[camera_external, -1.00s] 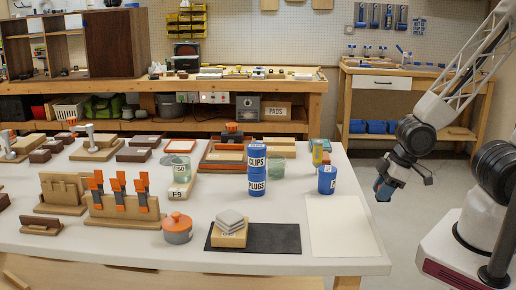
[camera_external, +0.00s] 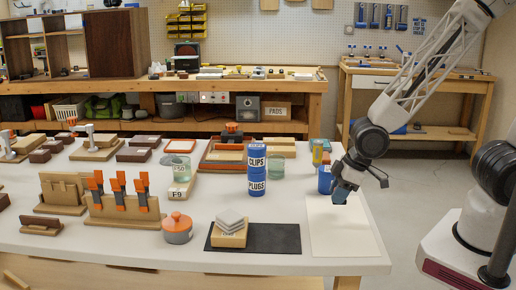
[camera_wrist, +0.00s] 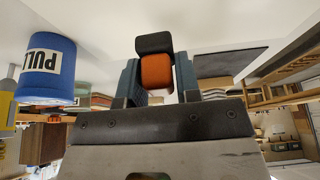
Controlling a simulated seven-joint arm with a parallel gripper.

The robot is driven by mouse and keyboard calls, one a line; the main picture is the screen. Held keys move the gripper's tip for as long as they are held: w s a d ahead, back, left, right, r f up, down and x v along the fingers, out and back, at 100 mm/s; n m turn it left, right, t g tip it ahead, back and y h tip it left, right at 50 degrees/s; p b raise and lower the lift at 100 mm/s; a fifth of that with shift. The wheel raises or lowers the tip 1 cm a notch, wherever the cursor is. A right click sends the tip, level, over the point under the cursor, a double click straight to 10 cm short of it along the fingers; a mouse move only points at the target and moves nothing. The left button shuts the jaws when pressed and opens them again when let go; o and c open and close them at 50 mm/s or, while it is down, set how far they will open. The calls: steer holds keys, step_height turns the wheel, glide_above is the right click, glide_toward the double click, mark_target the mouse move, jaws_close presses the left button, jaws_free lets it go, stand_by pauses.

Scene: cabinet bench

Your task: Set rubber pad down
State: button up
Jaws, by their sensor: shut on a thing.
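My gripper (camera_external: 340,196) is above the back part of the pale sheet (camera_external: 345,235) at the table's right front. In the wrist view its two fingers (camera_wrist: 158,88) are shut on a small rounded piece, taken as the rubber pad (camera_wrist: 155,71), with an orange face. A dark grey rounded part (camera_wrist: 154,42) shows at its far end; I cannot tell if it is one piece with the orange. The held piece is too small to make out in the external view.
A blue cup (camera_external: 325,180) stands close to the left of my gripper and shows large in the wrist view (camera_wrist: 45,68). Blue stacked tins (camera_external: 257,172) stand further left. A black mat (camera_external: 275,238) bears a wooden block with grey pads (camera_external: 231,222). The pale sheet is bare.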

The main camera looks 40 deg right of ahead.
mark_target(318, 215)
steer(key=shift+w+a+f, duration=0.15)
steer(key=shift+w+a, duration=1.1)
steer(key=shift+w, duration=0.1)
steer(key=shift+f, duration=1.8)
steer(key=shift+f, duration=0.15)
steer(key=o, duration=0.9)
steer(key=shift+s+d+r, duration=0.1)
steer(key=shift+r, duration=0.45)
steer(key=v, duration=1.1)
steer(key=shift+r, duration=0.1)
